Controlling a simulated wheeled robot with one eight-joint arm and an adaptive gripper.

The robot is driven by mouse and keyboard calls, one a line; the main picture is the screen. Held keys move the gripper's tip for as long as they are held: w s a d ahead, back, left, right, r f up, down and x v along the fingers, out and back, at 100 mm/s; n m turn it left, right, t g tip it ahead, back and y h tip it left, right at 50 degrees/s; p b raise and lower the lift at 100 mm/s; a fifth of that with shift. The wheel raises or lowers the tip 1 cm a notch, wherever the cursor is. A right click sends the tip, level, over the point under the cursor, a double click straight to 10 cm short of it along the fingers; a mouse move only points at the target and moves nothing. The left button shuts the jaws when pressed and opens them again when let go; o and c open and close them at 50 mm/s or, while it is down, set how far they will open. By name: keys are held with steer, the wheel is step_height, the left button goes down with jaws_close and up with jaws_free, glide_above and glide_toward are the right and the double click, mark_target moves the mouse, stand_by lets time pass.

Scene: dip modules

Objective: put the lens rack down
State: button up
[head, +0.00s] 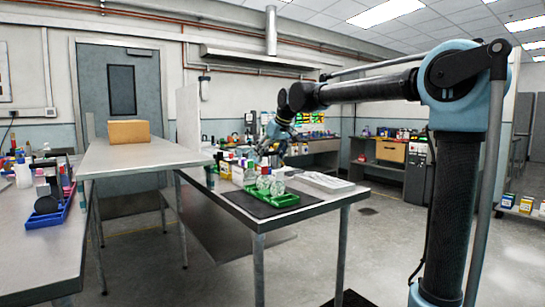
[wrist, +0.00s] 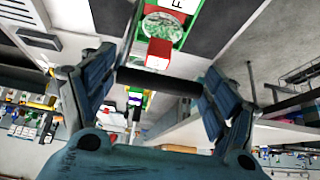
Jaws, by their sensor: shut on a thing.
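My gripper (wrist: 160,72) shows in the wrist view with a finger on each side of a dark bar. The bar (wrist: 160,82) spans between the fingers, and I take it for the handle of the lens rack. Green parts, a red block (wrist: 158,54) and a round glass piece (wrist: 163,25) show beyond it. I cannot tell which of these belong to the rack. In the head view my gripper (head: 279,138) is over the metal table, and the held part is too small to make out. A green tray (head: 286,202) with clear glassware is below it on a dark mat.
The metal table (head: 325,199) carries the dark mat (head: 236,198), several bottles and a flat white item (head: 325,182) on the right. A higher bench (head: 150,158) with a cardboard box (head: 129,132) stands left. A blue tray (head: 58,213) is at far left.

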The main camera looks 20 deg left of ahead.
steer(key=o, duration=1.9)
steer(key=v, duration=1.2)
